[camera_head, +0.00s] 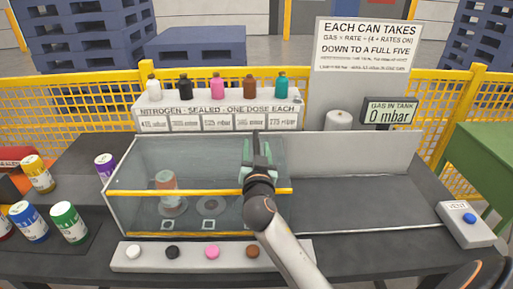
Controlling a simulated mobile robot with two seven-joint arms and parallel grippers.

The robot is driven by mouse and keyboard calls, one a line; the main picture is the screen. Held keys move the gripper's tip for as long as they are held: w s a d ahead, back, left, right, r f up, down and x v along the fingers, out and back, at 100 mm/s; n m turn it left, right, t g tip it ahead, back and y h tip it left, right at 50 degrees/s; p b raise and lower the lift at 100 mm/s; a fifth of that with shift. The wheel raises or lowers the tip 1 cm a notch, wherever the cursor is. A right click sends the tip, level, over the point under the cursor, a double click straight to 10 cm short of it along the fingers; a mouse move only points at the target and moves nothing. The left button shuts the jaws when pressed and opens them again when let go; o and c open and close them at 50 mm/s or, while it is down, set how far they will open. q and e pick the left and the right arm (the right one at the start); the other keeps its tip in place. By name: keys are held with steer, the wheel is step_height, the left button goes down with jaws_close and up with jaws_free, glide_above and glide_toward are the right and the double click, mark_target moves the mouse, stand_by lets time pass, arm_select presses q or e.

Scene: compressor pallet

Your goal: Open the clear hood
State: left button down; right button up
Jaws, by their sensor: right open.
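The clear hood (130,170) is a see-through box on the left half of the dark bench, with a yellow strip (150,192) along its front. It stands over a can with a reddish-brown top (166,183) and round fittings on its floor. My right gripper (257,145) is open, with its fingers pointing away from me over the hood's right part, near the right end of the yellow strip. I cannot tell whether it touches the hood. My left gripper is not in view.
Several coloured bottles (217,88) stand on a labelled white rack behind the hood. A row of buttons (212,252) lies in front. Paint-like cans (70,222) stand at left. A vent box with a blue button (463,222) is at right. The bench right of the hood is clear.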

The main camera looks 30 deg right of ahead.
steer(key=shift+c, duration=0.4)
jaws_close()
stand_by(0.9)
